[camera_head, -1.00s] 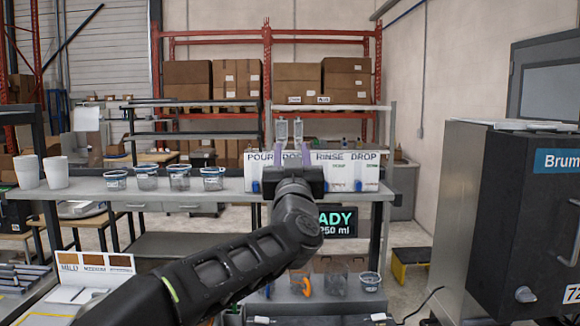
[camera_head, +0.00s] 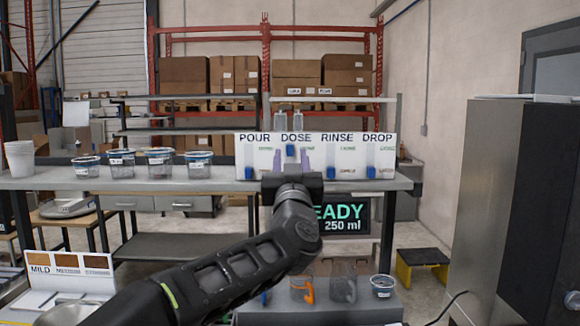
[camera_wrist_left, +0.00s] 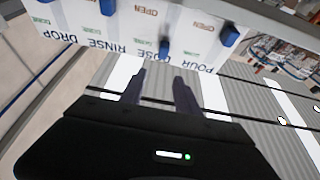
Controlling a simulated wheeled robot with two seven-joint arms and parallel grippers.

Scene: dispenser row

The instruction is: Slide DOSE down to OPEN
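The white panel (camera_head: 311,165) carries the labels POUR, DOSE, RINSE and DROP. The blue DOSE slider (camera_head: 290,150) sits high, just under its label; it also shows in the left wrist view (camera_wrist_left: 164,48), away from the OPEN mark (camera_wrist_left: 147,10). My left gripper (camera_head: 290,160) is in front of the DOSE column, empty, with its fingers apart on either side of the slider's line. In the left wrist view the left gripper (camera_wrist_left: 159,75) has the slider beyond its fingertips, apart from them. My right gripper is not in view.
Blue sliders for POUR (camera_head: 248,173), RINSE (camera_head: 330,172) and DROP (camera_head: 371,172) sit low. Several clear cups (camera_head: 160,163) stand left on the grey bench (camera_head: 130,183). A display (camera_head: 341,216) reads READY 250 ml below the panel. A dark machine (camera_head: 510,200) stands at right.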

